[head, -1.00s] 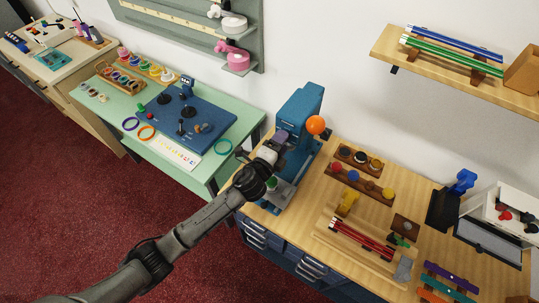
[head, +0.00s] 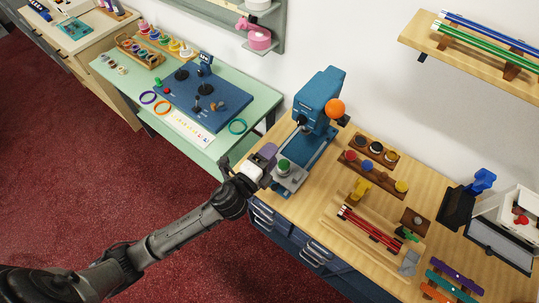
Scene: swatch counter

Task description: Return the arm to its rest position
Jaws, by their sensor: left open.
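My left arm reaches in from the lower left of the head view. My left gripper (head: 266,160) is open, at the front left edge of the wooden counter (head: 300,205). It is beside the blue press (head: 318,98) with the orange ball knob (head: 336,108). A green round piece (head: 284,165) sits on the press's grey base plate (head: 290,180), just right of the gripper. I see nothing clearly held in the jaws. My right gripper is out of view.
Left of the press stands a green table (head: 262,97) with a blue board (head: 222,112) and rings. Right of the press are racks of colored pieces (head: 375,170) and a tray with red rods (head: 370,232). Open red floor (head: 110,165) lies in front.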

